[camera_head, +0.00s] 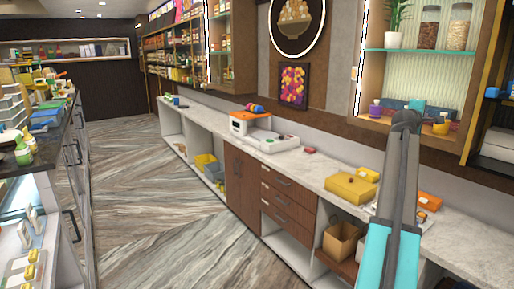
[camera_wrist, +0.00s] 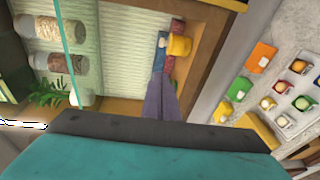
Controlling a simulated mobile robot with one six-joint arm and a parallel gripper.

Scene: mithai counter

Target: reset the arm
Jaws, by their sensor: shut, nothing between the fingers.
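My gripper (camera_wrist: 161,80) shows in the wrist view as two grey-purple fingers, pressed together and empty. They point toward a wall shelf (camera_wrist: 200,50) with a yellow pot (camera_wrist: 180,45) near the fingertips in the picture. I cannot tell how far apart they are. In the head view my arm rises at the right, grey and teal, in front of the counter and shelf; the fingers cannot be made out there.
The marble counter (camera_head: 465,240) runs along the right, bearing a yellow box (camera_head: 350,188), an orange box (camera_head: 428,201) and a white machine (camera_head: 250,122). The shelf holds glass jars (camera_head: 428,27) and a plant (camera_head: 396,20). The wood-look floor (camera_head: 150,200) between the counters is clear.

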